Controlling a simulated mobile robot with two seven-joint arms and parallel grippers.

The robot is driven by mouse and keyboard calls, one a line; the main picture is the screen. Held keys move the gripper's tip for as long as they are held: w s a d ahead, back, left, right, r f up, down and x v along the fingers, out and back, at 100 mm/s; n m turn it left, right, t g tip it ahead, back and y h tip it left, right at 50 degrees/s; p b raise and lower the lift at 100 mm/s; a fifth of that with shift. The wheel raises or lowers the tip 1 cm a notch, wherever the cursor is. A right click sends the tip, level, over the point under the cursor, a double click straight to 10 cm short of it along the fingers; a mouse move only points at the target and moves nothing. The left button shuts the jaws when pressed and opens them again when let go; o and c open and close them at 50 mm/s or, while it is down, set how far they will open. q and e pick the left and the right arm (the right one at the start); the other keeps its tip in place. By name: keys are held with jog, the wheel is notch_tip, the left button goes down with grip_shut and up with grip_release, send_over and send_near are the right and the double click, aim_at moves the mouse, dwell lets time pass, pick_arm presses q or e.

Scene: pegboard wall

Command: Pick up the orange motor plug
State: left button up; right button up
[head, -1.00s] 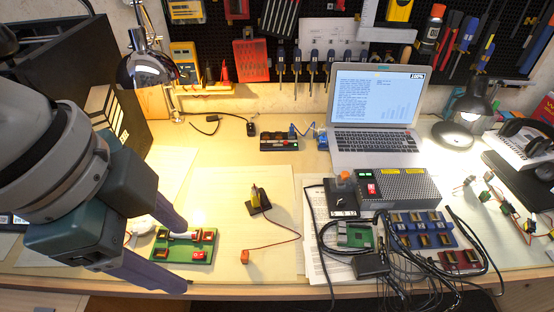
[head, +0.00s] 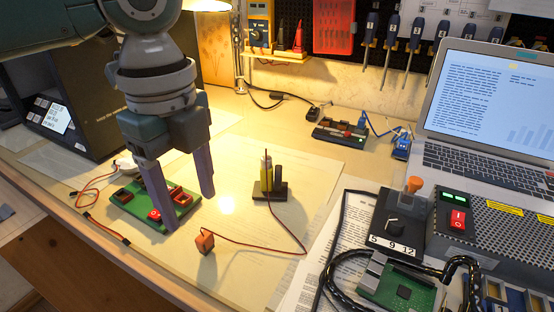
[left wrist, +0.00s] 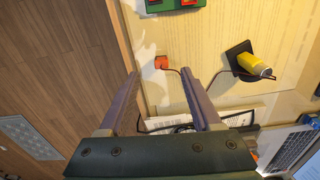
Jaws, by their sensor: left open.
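The orange motor plug (head: 205,242) is a small block on the table near its front edge. A red wire runs from it to a yellow motor on a dark stand (head: 270,188). My left gripper (head: 190,210) is open and empty, above and to the left of the plug, over the green board (head: 122,204). In the left wrist view the plug (left wrist: 161,62) shows beyond the fingertips, roughly between them. The motor (left wrist: 250,65) is to its right there. My right gripper is not in view.
The green board carries red and dark connectors. To the right stand a grey power box (head: 490,235) with a red switch, a dial box (head: 398,225), black cables and a laptop (head: 490,110). The table's front edge (head: 100,245) is close. Paper around the motor is mostly clear.

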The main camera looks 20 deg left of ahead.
aim_at(203, 236)
pick_arm(q)
jog(key=f, duration=0.2)
jog(key=f+b, duration=0.1)
jog(key=f, duration=0.3)
jog(key=shift+d+f+b, duration=0.15)
jog(key=shift+d+b, duration=0.15)
jog(key=shift+b, duration=0.05)
grip_shut()
